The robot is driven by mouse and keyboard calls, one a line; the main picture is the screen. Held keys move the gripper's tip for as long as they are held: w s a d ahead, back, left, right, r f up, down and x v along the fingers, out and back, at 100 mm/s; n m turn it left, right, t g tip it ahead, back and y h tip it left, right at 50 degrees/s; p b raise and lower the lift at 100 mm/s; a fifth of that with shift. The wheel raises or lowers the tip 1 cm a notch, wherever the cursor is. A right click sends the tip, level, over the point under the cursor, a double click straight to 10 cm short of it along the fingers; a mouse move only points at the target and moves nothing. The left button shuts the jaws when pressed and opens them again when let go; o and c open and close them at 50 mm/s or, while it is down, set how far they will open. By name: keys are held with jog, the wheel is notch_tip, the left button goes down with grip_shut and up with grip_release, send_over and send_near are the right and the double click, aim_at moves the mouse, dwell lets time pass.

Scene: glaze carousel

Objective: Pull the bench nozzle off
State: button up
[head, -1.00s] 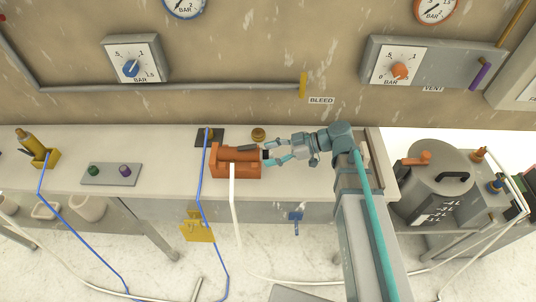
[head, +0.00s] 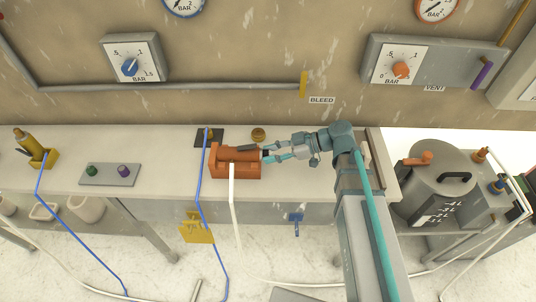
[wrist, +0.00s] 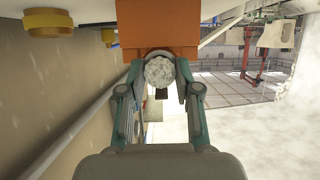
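The bench nozzle (wrist: 159,72) shows end-on in the wrist view as a round, pale grey, rough-faced piece in front of an orange block. In the head view this orange holder (head: 236,170) sits on the bench with a dark grey part lying along its top. My gripper (head: 266,153) reaches in from the right at the holder's right end. In the wrist view my gripper's two teal fingers (wrist: 159,75) stand on either side of the nozzle and appear to press against its sides. The fingers hide most of the nozzle in the head view.
A white hose (head: 233,200) hangs from the holder over the bench front, and a blue hose (head: 200,190) runs just left of it. A brass knob (head: 258,134) stands behind.

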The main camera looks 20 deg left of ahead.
grip_shut()
jog(key=shift+d, duration=0.1)
jog(key=shift+w+d+b, duration=0.3)
jog(key=shift+d+b, duration=0.05)
jog(key=shift+d, duration=0.6)
jog(key=shift+w+d+b, duration=0.3)
jog(key=shift+d+b, duration=0.05)
jog(key=shift+d, duration=0.55)
jog(key=shift+w+d+b, duration=0.3)
jog(key=shift+d+b, duration=0.05)
jog(key=shift+d, duration=0.6)
